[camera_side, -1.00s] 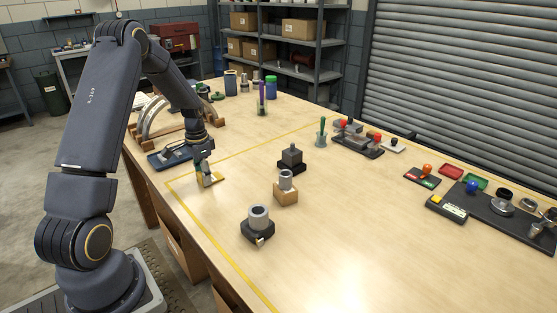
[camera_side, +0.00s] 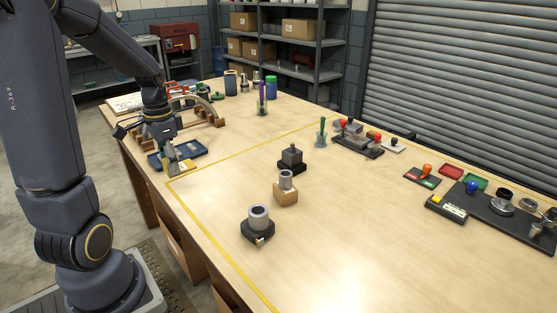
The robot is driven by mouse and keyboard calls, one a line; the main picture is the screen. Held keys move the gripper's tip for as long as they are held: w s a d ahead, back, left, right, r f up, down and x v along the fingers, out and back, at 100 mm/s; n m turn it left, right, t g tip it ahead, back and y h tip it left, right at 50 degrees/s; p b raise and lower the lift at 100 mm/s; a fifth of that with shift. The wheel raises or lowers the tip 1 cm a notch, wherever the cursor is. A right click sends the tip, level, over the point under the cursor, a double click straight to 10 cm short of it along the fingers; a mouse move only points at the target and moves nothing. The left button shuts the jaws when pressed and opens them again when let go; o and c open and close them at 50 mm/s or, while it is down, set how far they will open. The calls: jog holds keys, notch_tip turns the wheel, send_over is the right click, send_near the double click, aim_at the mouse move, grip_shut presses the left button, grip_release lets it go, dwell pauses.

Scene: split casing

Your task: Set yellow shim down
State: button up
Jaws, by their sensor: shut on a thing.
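My gripper (camera_side: 174,157) is at the left side of the table, pointing down and shut on the yellow shim (camera_side: 183,168). The shim is small and partly hidden by the fingers. It shows at the front edge of the dark blue tray (camera_side: 194,149). I cannot tell whether it touches the tray or the table.
A wooden rack with a curved grey part (camera_side: 208,103) stands behind the tray. A grey cylinder on a dark base (camera_side: 258,222), a cylinder on a wooden block (camera_side: 286,187) and a black block (camera_side: 291,157) stand to the right.

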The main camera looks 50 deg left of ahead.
jog(key=shift+s+d+r+n, duration=0.25)
jog(key=shift+s+d+n, duration=0.05)
jog(key=shift+s+n, duration=0.2)
jog(key=shift+w+a+r+n, duration=0.25)
jog(key=shift+w+r+n, duration=0.15)
jog(key=shift+w+n, duration=0.15)
jog(key=shift+w+a+r+n, duration=0.25)
jog(key=shift+w+r+n, duration=0.1)
jog(key=shift+w+n, duration=0.15)
jog(key=w+d+r+n, duration=0.1)
jog(key=w+d, duration=0.3)
jog(key=w, duration=0.4)
jog(key=w+d+r, duration=0.1)
jog(key=w+d, duration=0.3)
jog(key=w, duration=0.3)
jog(key=w+d+f+m, duration=0.2)
jog(key=w+d, duration=0.2)
jog(key=d, duration=0.5)
jog(key=w+d+f+m, duration=0.1)
jog(key=w+d+m, duration=0.15)
jog(key=d, duration=0.65)
send_over(343, 201)
jog(key=shift+n, duration=0.4)
jog(key=f, duration=0.6)
jog(key=s+f, duration=0.1)
jog(key=f, duration=0.2)
jog(key=shift+f, duration=0.2)
jog(key=shift+w+f, duration=0.45)
jog(key=shift+f, duration=1.5)
jog(key=shift+f, duration=0.1)
